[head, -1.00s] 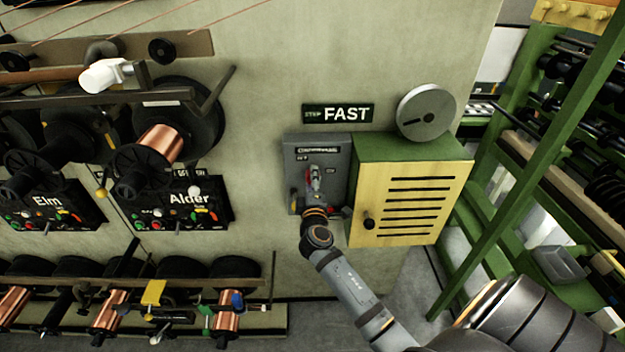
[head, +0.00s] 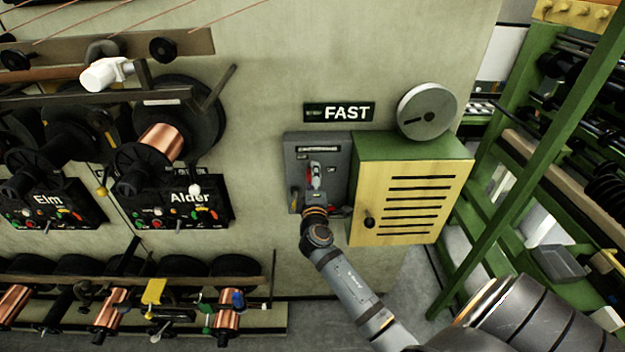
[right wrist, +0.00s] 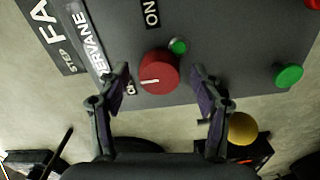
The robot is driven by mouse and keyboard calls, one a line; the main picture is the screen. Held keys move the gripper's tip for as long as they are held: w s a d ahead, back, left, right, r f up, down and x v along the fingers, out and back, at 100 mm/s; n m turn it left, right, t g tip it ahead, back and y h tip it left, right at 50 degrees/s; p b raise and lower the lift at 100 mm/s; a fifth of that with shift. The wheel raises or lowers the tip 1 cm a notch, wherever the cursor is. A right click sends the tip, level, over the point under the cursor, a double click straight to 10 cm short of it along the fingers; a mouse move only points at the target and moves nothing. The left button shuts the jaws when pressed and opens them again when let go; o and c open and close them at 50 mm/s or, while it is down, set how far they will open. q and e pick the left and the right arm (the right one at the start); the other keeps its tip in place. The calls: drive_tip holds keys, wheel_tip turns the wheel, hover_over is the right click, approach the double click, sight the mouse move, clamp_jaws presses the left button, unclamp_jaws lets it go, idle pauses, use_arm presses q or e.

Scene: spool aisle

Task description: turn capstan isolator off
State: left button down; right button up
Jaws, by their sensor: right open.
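The isolator is a grey panel (head: 300,140) on the wall, left of a green and yellow cabinet, under the FAST sign. In the right wrist view its round red knob (right wrist: 160,72) has a white mark pointing left, toward a partly hidden label beginning with O. An ON label (right wrist: 151,12) is above the knob, with a small green lamp (right wrist: 177,46) between. My right gripper (right wrist: 160,84) is open, one finger on each side of the knob, with visible gaps. In the head view the gripper (head: 315,186) covers part of the panel. My left gripper is not in view.
A green button (right wrist: 289,76) and yellow knob (right wrist: 242,128) are near the right finger. The cabinet (head: 412,200) with a black knob stands right of the panel. A grey disc (head: 426,111) sits above it. Spool machines labelled Elm and Alder (head: 175,203) are left.

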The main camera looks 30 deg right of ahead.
drive_tip(key=v, duration=0.7)
drive_tip(key=shift+s+a, duration=0.2)
wheel_tip(320, 180, down, 19)
drive_tip(key=s+a+g+y, duration=0.1)
drive_tip(key=a+g+y, duration=0.2)
drive_tip(key=y, duration=0.1)
drive_tip(key=s+a+f+m+g+y, duration=0.1)
drive_tip(key=s+f+g, duration=0.1)
drive_tip(key=s+f, duration=0.35)
drive_tip(key=s+f+m+g+y, duration=0.1)
drive_tip(key=s+f, duration=0.1)
drive_tip(key=f, duration=0.6)
drive_tip(key=s+a+f+g, duration=0.1)
drive_tip(key=s+f+g, duration=0.15)
drive_tip(key=f, duration=0.45)
drive_tip(key=s+f+m+g, duration=0.2)
drive_tip(key=s+f, duration=0.3)
drive_tip(key=s, duration=0.5)
drive_tip(key=s+f+m+g+y, duration=0.1)
drive_tip(key=s+f+m, duration=0.2)
drive_tip(key=s+f, duration=0.3)
drive_tip(key=s+f+m+g+y, duration=0.1)
drive_tip(key=s+f, duration=0.5)
drive_tip(key=s, duration=0.9)
drive_tip(key=shift+s+d+m+g, duration=0.35)
drive_tip(key=shift+m+g, duration=0.35)
drive_tip(key=shift+g, duration=0.15)
drive_tip(key=shift+w, duration=0.1)
